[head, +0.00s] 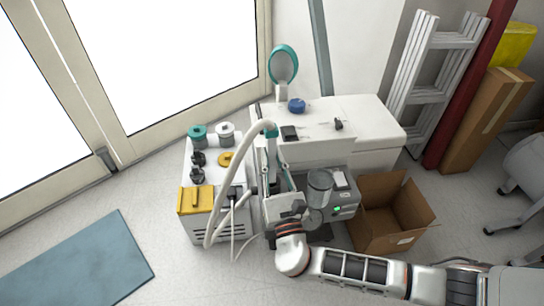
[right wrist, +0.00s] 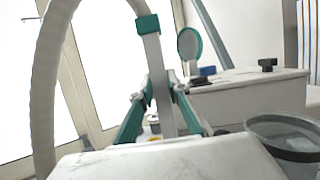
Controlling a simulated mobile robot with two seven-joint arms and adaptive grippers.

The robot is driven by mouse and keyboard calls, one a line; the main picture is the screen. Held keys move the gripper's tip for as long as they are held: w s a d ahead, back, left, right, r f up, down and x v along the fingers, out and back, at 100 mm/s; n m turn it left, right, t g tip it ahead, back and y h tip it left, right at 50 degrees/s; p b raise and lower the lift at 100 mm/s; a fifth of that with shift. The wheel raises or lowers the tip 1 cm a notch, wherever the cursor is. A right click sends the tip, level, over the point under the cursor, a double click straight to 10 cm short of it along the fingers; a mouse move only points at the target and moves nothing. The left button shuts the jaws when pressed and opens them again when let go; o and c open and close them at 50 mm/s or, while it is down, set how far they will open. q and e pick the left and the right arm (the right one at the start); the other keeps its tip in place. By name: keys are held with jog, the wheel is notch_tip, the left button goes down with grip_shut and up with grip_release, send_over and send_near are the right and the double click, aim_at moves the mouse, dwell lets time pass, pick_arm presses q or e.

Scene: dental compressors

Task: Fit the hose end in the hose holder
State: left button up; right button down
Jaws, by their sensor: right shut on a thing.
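The white ribbed hose (head: 226,170) rises from beside the compressor and arches over to a teal collar (head: 270,131), from which a grey hose end (right wrist: 155,75) hangs down. My right gripper (head: 272,172) has its teal fingers closed around this grey end; in the right wrist view the fingers (right wrist: 160,98) sit on both sides of it, below the collar. The lower tip is hidden by the gripper. A teal-rimmed grey oval (head: 283,65) on a short post stands on the white cabinet, behind and apart from the hose end. I cannot tell whether it is the hose holder. My left gripper is not in view.
The white cabinet (head: 370,118) carries a blue knob (head: 296,106) and small dark parts. A clear cup (head: 319,187) stands right of my gripper, near an open cardboard box (head: 392,215). A yellow-fronted unit (head: 195,200) stands left. Floor is free around the blue mat (head: 80,265).

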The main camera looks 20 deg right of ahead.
aim_at(272, 172)
jog(key=shift+f, duration=1.6)
jog(key=shift+f, duration=0.2)
jog(key=shift+f, duration=0.9)
jog(key=c, duration=1.8)
grip_release()
jog(key=shift+c, duration=0.2)
jog(key=v, duration=1.2)
